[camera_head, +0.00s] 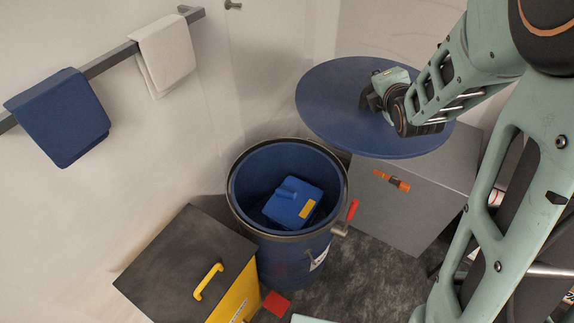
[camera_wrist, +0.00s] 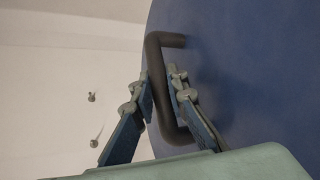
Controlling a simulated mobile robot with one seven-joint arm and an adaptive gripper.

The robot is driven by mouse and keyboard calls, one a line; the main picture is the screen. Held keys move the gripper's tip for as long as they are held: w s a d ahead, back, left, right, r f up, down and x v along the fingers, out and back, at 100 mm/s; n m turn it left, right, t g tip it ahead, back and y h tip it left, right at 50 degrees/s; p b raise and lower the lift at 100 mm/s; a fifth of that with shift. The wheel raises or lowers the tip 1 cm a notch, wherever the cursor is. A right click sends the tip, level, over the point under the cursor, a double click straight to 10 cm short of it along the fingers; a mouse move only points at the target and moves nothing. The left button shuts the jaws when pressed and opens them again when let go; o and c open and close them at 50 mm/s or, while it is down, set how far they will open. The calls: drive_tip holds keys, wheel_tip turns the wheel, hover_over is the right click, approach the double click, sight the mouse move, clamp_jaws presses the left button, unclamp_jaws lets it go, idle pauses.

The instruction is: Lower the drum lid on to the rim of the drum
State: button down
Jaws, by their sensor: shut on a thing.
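The drum lid (camera_head: 335,100) is a large flat blue disc. It is held up to the right of the drum, above a grey box. My gripper (camera_head: 368,97) is over the lid's middle in the head view. In the wrist view my gripper (camera_wrist: 160,95) has its two fingers on either side of the lid's dark bar handle (camera_wrist: 158,75), shut on it. The blue lid (camera_wrist: 255,70) fills the right of that view. The drum (camera_head: 290,247) stands upright and open, with a dark rim (camera_head: 232,190). A blue item with a yellow label (camera_head: 292,203) lies inside it.
A yellow bin with a dark top (camera_head: 180,262) stands left of the drum. A red lever (camera_head: 352,209) sticks out at the drum's right. The grey box (camera_head: 400,215) is behind right. A wall rail (camera_head: 110,62) carries blue and white cloths. A red piece (camera_head: 275,304) lies on the floor.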

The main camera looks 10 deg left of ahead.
drive_tip(key=s+a+f+n+g+y+b, duration=0.1)
drive_tip(key=a+f+n+y+b, duration=0.1)
drive_tip(key=a+f+b, duration=0.5)
drive_tip(key=s+a+f+n+g+y+b, duration=0.1)
drive_tip(key=a+f+n+y+b, duration=0.1)
drive_tip(key=a+f+b, duration=0.5)
drive_tip(key=s+a+f+n+g+y+b, duration=0.1)
drive_tip(key=a+f+b, duration=0.6)
drive_tip(key=f+b, duration=0.7)
drive_tip(key=shift+s+a+f+n+y, duration=0.45)
drive_tip(key=shift+f+n+y, duration=0.5)
drive_tip(key=shift+f, duration=2.6)
drive_tip(key=shift+d+f+b, duration=0.1)
drive_tip(key=shift+f+b, duration=0.45)
drive_tip(key=shift+b, duration=0.2)
drive_tip(key=c, duration=1.8)
unclamp_jaws()
drive_tip(key=shift+s+f, duration=0.1)
drive_tip(key=shift+c, duration=0.2)
